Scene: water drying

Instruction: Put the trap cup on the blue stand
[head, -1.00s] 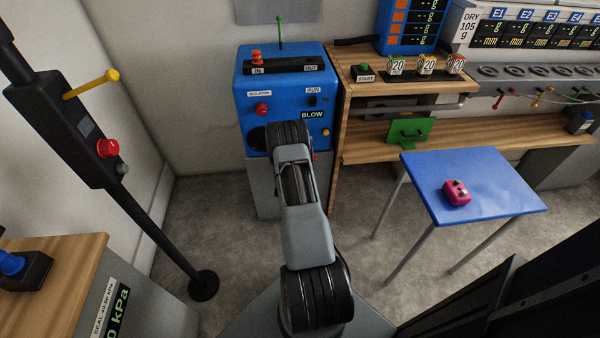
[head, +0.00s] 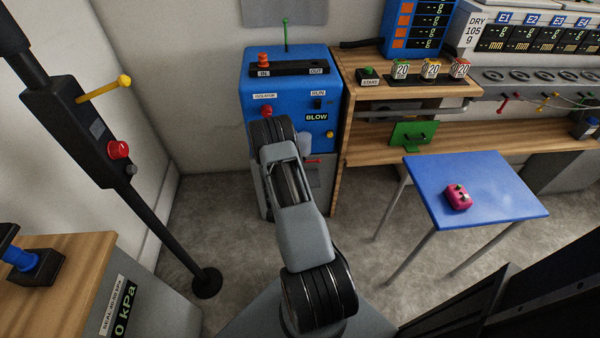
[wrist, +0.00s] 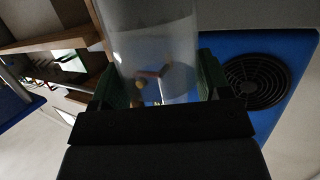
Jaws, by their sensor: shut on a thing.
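A clear, cloudy cup, which I take to be the trap cup (wrist: 150,45), stands between the green fingers of my gripper (wrist: 160,85) in the wrist view. My gripper is shut on it. In the head view, the cup (head: 304,142) shows partly to the right of my arm, in front of the blue machine; my fingers are mostly hidden there. A blue-topped table (head: 500,200) stands at the right. A blue piece on a black base (head: 22,257) sits at the left. I cannot tell which is the blue stand.
The blue machine (head: 262,90) is close behind the cup, and its fan grille (wrist: 255,80) shows in the wrist view. A wooden bench (head: 375,150) is behind. A black post (head: 160,235) stands left.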

